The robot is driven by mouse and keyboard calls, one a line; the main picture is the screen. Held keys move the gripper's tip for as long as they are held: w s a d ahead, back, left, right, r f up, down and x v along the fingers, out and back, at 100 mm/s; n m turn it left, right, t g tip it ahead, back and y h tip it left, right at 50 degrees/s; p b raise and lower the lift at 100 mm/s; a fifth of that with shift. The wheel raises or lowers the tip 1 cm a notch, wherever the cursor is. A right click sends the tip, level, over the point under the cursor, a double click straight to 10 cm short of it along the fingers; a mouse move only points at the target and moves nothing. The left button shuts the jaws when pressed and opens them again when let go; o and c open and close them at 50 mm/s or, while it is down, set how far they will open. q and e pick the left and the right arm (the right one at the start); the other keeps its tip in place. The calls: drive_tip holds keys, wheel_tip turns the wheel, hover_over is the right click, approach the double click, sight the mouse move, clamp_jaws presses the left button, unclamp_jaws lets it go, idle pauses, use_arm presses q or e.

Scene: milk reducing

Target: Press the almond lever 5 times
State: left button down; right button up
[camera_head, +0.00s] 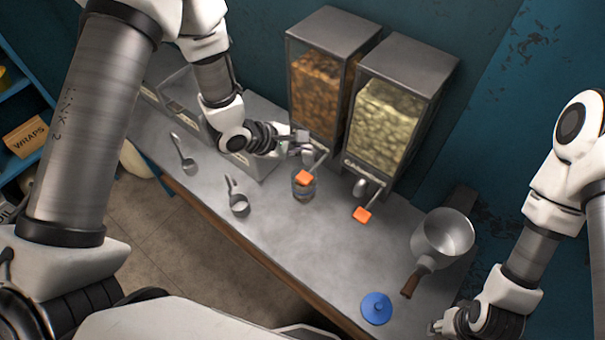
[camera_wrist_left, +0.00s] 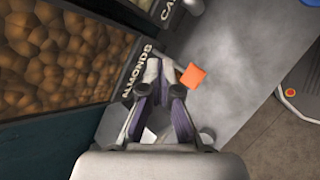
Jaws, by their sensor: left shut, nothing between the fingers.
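The almond dispenser (camera_head: 316,85) holds brown nuts and stands at the back of the counter. Its "ALMONDS" label (camera_wrist_left: 137,72) is readable in the left wrist view. The almond lever has an orange tab (camera_head: 304,178), also in the left wrist view (camera_wrist_left: 193,76). A small clear jar (camera_head: 304,191) stands beneath the lever, partly hidden by the tab. My left gripper (camera_head: 305,148) is shut and empty, close to the dispenser's front and just above the tab. In the wrist view its fingertips (camera_wrist_left: 163,68) are beside the tab; contact is unclear. My right gripper (camera_head: 435,328) is at the bottom right, its fingers too small to judge.
A second dispenser (camera_head: 385,125) with pale contents and its own orange lever (camera_head: 362,214) stands to the right. A pot (camera_head: 443,235), a blue lid (camera_head: 376,308), a measuring cup (camera_head: 239,204) and a spoon (camera_head: 188,163) lie on the counter (camera_head: 290,245). The counter's middle front is clear.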

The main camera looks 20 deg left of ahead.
use_arm(q)
drive_tip(key=b, duration=0.8)
hover_over(303, 178)
wheel_tip(303, 178, down, 7)
drive_tip(key=shift+r, duration=0.1)
drive_tip(key=shift+f, duration=0.95)
drive_tip(key=shift+f, duration=0.1)
drive_tip(key=shift+f, duration=0.3)
